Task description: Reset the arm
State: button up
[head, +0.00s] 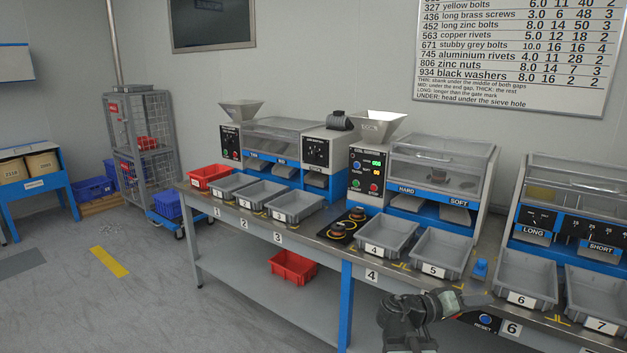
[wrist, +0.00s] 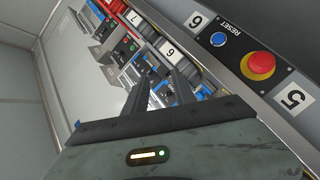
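My arm reaches in from the bottom of the head view, with my gripper (head: 474,298) in front of the bench edge near bins 5 and 6. In the wrist view the two dark fingers of my gripper (wrist: 154,68) stand apart with a gap between them, and nothing shows held there. A panel marked RESET (head: 487,322) sits on the bench front just below my gripper. The wrist view shows its blue button (wrist: 217,39) and a red mushroom button on a yellow base (wrist: 261,64), both to the right of the fingers and apart from them.
Grey bins 4 (head: 386,236), 5 (head: 441,255), 6 (head: 524,280) and 7 (head: 597,296) line the bench's front edge. Sorting machines with clear covers (head: 440,160) stand behind them. A red bin (head: 293,267) is on the lower shelf. The floor at left is open.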

jog(key=s+a+f+g+y, duration=0.1)
jog(key=a+f+y, duration=0.4)
jog(key=f, duration=0.6)
jog(key=s+a+f+n+g+y, duration=0.1)
jog(key=s+a+f+n+y, duration=0.1)
jog(key=a+f+y, duration=0.6)
jog(key=s+a+f+n+g+y, duration=0.1)
jog(key=s+a+n+g+y, duration=0.15)
jog(key=a, duration=0.85)
notch_tip(320, 180, up, 27)
jog(key=p, duration=2.7)
jog(key=shift+m+t+p, duration=0.35)
jog(key=shift+t, duration=0.1)
jog(key=shift+w+y, duration=0.1)
jog(key=shift+y, duration=0.15)
